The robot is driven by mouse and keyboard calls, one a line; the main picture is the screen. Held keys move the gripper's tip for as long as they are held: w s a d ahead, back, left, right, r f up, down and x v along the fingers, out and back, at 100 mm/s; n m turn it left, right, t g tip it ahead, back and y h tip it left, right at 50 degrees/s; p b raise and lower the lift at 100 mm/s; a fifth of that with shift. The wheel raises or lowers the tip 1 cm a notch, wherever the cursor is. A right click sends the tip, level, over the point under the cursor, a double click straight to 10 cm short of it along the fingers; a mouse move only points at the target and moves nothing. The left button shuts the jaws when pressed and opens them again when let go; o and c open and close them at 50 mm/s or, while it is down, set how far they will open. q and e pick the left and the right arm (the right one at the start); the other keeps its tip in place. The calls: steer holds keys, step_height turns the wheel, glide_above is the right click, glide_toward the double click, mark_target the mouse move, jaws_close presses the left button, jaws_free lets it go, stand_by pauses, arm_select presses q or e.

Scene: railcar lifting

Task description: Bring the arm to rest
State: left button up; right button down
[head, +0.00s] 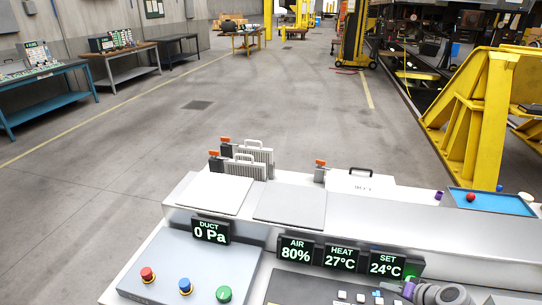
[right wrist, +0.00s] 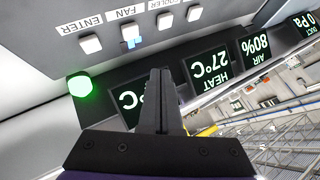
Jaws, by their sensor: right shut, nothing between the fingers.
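My right gripper (head: 407,290) is low at the right of the head view, over the front of the control console (head: 350,240), just below the SET display (head: 387,264). In the right wrist view its fingers (right wrist: 158,76) are together with nothing between them. They overlap part of a display in that picture; I cannot tell whether they touch the console. A lit green button (right wrist: 79,85) and the white ENTER switch (right wrist: 90,44) and FAN switch (right wrist: 130,38) show beside the fingers. My left gripper is not in view.
The DUCT display (head: 210,231) reads 0 Pa, AIR (head: 296,249) 80%, HEAT (head: 341,257) 27°C and SET 24°C. Red, blue and green knobs (head: 224,294) stand at the front left. A blue tray (head: 490,203) lies at the right. Open floor (head: 220,100) lies beyond the console.

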steer(key=s+a+r+n+g+h, duration=0.1)
steer(key=s+a+r+n, duration=0.1)
steer(key=s+a, duration=0.6)
steer(key=s+a+r+n+g+h, duration=0.1)
steer(key=s+a+r+n+g, duration=0.1)
steer(key=s+a, duration=0.6)
steer(key=a+r+n, duration=0.1)
steer(key=a, duration=0.2)
steer(key=shift+s+a+r+h, duration=0.25)
steer(key=shift+s+a+h, duration=0.05)
steer(key=shift+s+h, duration=0.1)
stand_by(4.1)
